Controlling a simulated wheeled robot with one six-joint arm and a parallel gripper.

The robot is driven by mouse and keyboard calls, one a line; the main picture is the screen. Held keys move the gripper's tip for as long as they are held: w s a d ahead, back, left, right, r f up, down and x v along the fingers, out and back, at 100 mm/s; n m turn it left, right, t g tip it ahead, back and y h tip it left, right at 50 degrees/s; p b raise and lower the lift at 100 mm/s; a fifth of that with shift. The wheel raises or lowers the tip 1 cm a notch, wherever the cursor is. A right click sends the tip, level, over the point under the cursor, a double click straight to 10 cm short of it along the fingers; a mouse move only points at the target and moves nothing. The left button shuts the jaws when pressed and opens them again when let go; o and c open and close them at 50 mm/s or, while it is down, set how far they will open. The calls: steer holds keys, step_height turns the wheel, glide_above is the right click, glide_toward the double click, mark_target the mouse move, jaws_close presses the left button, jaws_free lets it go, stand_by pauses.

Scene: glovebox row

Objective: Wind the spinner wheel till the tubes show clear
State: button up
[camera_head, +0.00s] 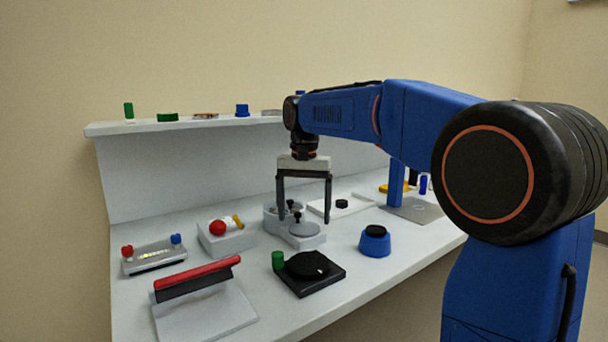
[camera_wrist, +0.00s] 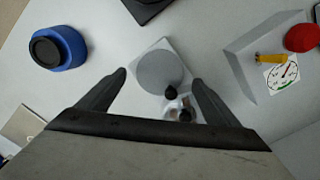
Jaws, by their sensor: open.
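The spinner wheel, a flat grey disc (camera_head: 304,229), sits on a pale square base on the bench. It also shows in the wrist view (camera_wrist: 158,72). A small black knob (camera_wrist: 171,93) stands near its rim. A pale housing (camera_head: 271,216) stands behind the wheel; its tubes are too small or hidden to read as clear or cloudy. My gripper (camera_head: 304,220) points down over the wheel, open and empty. In the wrist view its fingers (camera_wrist: 160,76) lie on either side of the disc and knob. Contact with either cannot be told.
A white box with a red button (camera_head: 217,228), yellow lever and gauge stands left of the wheel. A black plate with a dial (camera_head: 308,265) and a blue pot (camera_head: 375,241) stand in front. A white tray (camera_head: 362,207) lies behind right. A shelf (camera_head: 185,124) runs along the back.

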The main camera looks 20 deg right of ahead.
mark_target(304, 227)
step_height(304, 227, up, 15)
steer(key=shift+r, duration=0.15)
steer(key=shift+s, duration=0.1)
stand_by(0.8)
